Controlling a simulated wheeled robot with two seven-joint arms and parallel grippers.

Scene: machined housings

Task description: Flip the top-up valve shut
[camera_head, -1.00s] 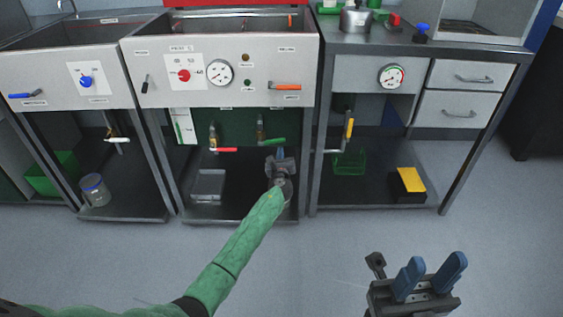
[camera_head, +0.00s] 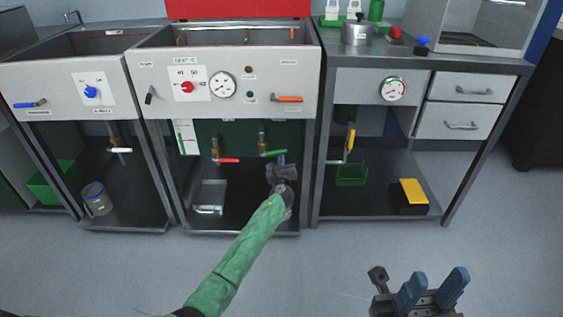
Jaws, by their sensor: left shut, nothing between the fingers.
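Several lever valves show, and the labels are too small to read, so I cannot tell which is the top-up valve. Under the middle bench are a red lever (camera_head: 228,160) and a green lever (camera_head: 273,153), each on a brass body and roughly level. An orange lever (camera_head: 289,99) is on the middle panel. My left gripper (camera_head: 281,159) is shut and empty, with its blue fingertips just below the right end of the green lever. I cannot tell whether they touch it. My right gripper (camera_head: 432,290) is open and empty at the lower right, away from the benches.
A yellow lever (camera_head: 350,138) stands upright under the right bench, above a green basket (camera_head: 352,174). A yellow-topped black box (camera_head: 413,194) is to its right. A clear tray (camera_head: 209,197) and a jar (camera_head: 96,198) sit on lower shelves. The floor in front is clear.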

